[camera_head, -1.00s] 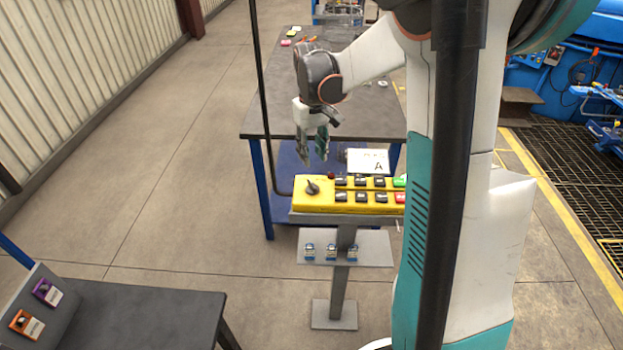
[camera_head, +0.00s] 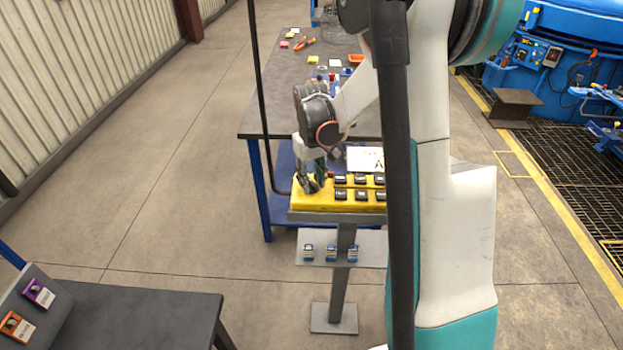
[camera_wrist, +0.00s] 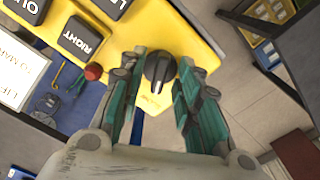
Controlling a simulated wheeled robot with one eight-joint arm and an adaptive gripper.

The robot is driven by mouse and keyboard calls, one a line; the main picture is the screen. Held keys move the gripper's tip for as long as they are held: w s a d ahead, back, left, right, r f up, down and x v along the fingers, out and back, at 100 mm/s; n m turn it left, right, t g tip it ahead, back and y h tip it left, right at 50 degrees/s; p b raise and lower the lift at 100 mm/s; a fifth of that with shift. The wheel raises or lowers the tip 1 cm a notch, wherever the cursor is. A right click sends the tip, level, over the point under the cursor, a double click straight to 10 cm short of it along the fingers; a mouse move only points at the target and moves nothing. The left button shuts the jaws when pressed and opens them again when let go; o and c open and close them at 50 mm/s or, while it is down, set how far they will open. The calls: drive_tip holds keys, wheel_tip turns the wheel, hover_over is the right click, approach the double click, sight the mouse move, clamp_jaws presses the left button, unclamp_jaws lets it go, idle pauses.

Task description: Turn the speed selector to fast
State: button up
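The speed selector, a black rotary knob (camera_wrist: 159,68), sits at the end of the yellow control box (camera_head: 335,207). In the wrist view it lies between the far ends of my gripper's (camera_wrist: 160,85) two green fingers. The fingers are spread, with a gap on each side of the knob. In the head view my gripper (camera_head: 312,182) points down over the left end of the box and hides the knob. The knob's pointer setting cannot be read clearly.
A white sign (camera_head: 365,158) stands behind. Several small padlocks (camera_head: 331,252) sit on the shelf below. A dark table (camera_head: 135,318) stands at the lower left.

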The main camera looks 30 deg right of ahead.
clamp_jaws()
drive_tip(key=shift+m, duration=0.4)
drive_tip(key=m, duration=0.5)
drive_tip(key=shift+m, duration=0.3)
drive_tip(key=m, duration=0.5)
drive_tip(key=shift+b, duration=0.3)
drive_tip(key=shift+m, duration=0.4)
unclamp_jaws()
